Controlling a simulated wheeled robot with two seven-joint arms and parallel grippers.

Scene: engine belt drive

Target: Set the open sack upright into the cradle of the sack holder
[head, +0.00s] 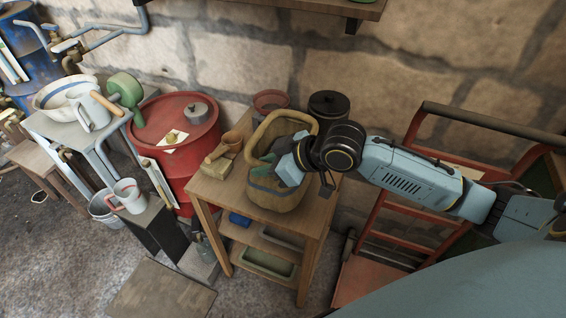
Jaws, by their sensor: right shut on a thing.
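A tan open sack (268,195) with a thick rim and a dark band stands roughly upright on a small wooden table (218,190). Its mouth faces up, and something green shows inside. My right gripper (286,168) reaches in from the right and is shut at the sack's near right side, on what looks like its wall. The gripper and wrist hide part of the rim and the right side. I cannot make out a separate sack holder or cradle; whether one is under or around the sack is unclear. My left gripper is not in view.
A wooden scoop (229,143) and a small block (214,167) lie left of the sack. A dark lidded pot (328,103) and a reddish bowl (270,101) are behind it. A red drum (178,112) stands left, a red hand truck (370,285) right.

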